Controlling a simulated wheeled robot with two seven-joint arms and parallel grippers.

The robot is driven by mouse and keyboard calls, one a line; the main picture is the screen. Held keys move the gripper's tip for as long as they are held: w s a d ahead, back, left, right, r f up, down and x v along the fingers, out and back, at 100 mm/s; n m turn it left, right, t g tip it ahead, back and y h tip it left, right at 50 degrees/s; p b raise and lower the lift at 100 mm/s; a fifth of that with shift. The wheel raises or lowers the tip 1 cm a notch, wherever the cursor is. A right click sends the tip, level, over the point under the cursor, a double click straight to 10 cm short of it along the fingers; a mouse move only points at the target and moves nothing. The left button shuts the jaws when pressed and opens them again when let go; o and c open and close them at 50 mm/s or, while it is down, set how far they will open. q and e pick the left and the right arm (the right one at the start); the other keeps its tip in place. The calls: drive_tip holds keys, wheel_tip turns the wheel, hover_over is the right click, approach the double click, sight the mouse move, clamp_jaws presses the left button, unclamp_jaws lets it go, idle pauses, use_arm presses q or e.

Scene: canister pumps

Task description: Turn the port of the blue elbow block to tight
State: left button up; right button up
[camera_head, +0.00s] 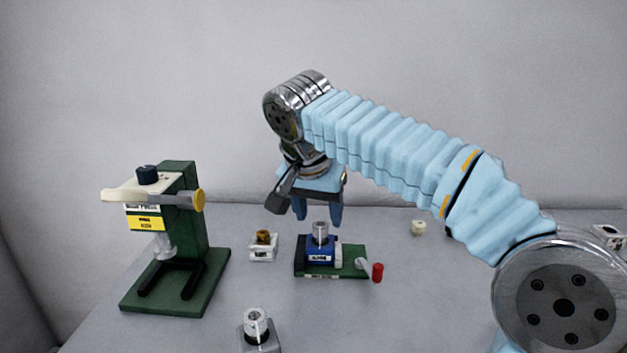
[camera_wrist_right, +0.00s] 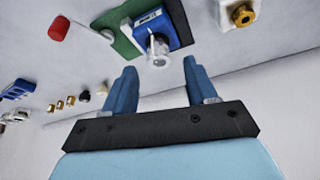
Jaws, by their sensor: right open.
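The blue elbow block (camera_head: 320,252) sits in a small green clamp base (camera_head: 346,264) on the table, with a silver cylindrical port (camera_head: 320,232) standing upright on top. My right gripper (camera_head: 318,213) is open, its blue fingers pointing down just above the port, one to each side. In the right wrist view, the gripper (camera_wrist_right: 160,68) is open and empty. The port (camera_wrist_right: 158,50) shows near the gap between the fingertips, and the blue block (camera_wrist_right: 150,20) lies beyond it. No contact between fingers and port is visible. My left gripper is not in view.
A green press stand (camera_head: 205,250) with a yellow label stands at the left. A white block with a brass port (camera_head: 263,246) is left of the clamp. A grey block (camera_head: 258,335) is in front. The clamp's red-tipped handle (camera_head: 377,272) sticks out right. A cream piece (camera_head: 418,228) lies behind.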

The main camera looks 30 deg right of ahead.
drive_tip(key=p+v, duration=0.1)
drive_tip(key=v, duration=1)
drive_tip(key=shift+s+a, duration=0.1)
